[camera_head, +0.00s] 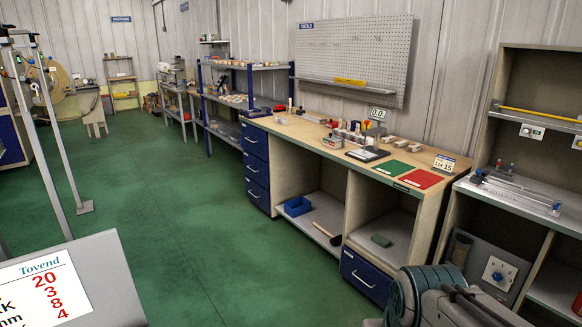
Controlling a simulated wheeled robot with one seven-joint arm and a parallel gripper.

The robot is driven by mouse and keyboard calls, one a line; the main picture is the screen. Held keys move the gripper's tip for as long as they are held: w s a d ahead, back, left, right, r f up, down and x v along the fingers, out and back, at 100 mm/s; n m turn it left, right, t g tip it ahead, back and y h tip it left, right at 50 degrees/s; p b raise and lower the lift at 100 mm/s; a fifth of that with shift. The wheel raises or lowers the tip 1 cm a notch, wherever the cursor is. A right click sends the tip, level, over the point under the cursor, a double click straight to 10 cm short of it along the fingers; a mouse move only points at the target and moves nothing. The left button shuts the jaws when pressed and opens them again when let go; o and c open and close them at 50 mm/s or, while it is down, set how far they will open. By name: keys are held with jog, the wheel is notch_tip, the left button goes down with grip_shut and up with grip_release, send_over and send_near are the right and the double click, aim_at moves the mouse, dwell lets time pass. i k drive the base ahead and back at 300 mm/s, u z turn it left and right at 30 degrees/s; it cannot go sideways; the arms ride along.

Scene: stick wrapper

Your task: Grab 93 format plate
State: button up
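I cannot make out any plate marked 93 in the head view. A wooden-topped workbench (300,135) runs along the wall. Several small pale blocks (397,142) lie on the benchtop. Part of my arm, grey and teal, shows at the bottom right edge, in front of the bench. My gripper's fingers are not visible.
A green mat (392,167) and a red mat (421,179) lie on the benchtop beside a digital gauge stand (375,135). A grey shelf unit (540,195) stands at the right. A sign (45,290) fills the lower left. The green floor (170,220) is open.

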aim_at(279, 120)
jog(key=u, duration=0.2)
jog(key=i, duration=3.2)
jog(key=u, duration=0.5)
jog(key=k, duration=0.6)
jog(key=u, duration=0.75)
jog(key=i, duration=2.45)
jog(key=z, duration=0.4)
jog(key=i, duration=1.45)
jog(key=z, duration=1.65)
jog(key=i, duration=0.8)
jog(key=z, duration=0.85)
